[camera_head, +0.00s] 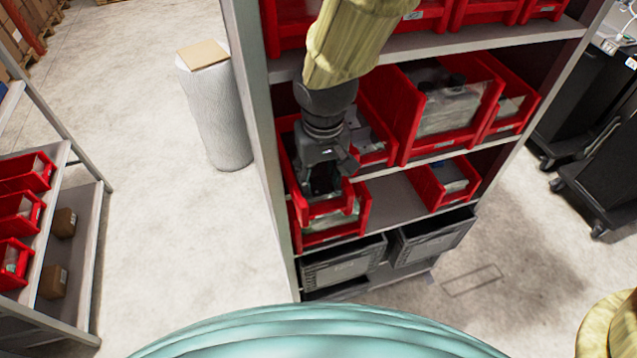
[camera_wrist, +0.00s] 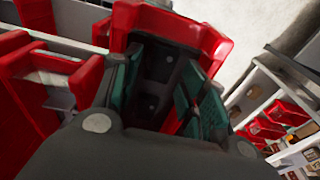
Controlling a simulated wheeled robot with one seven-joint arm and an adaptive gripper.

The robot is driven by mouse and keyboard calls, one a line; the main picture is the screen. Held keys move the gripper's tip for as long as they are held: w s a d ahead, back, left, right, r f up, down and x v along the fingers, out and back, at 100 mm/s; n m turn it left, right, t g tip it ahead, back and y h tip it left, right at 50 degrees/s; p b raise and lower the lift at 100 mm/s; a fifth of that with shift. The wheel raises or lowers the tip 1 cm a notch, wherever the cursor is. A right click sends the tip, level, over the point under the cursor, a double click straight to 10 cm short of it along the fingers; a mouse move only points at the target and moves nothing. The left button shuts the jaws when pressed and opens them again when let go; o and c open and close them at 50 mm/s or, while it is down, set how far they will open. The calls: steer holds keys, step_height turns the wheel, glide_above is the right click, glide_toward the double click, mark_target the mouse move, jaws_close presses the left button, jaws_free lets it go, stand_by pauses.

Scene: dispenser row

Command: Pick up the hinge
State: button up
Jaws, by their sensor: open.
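A dark grey piece with round holes (camera_wrist: 160,78) shows between the fingers and looks like the hinge. I cannot tell whether either finger touches it. In the camera_head view my gripper hides the inside of the bin, and the hinge cannot be made out.
The shelf upright (camera_head: 262,150) stands close to the left of my gripper. More red bins (camera_head: 447,105) sit on the shelf above and to the right. Grey crates (camera_head: 343,264) stand below. A white wrapped roll (camera_head: 215,115) and another rack of bins are at left, with clear floor between.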

mark_target(318, 186)
steer(key=shift+f+p, duration=0.3)
steer(key=shift+f, duration=1.05)
steer(key=c, duration=0.8)
steer(key=shift+r, duration=0.15)
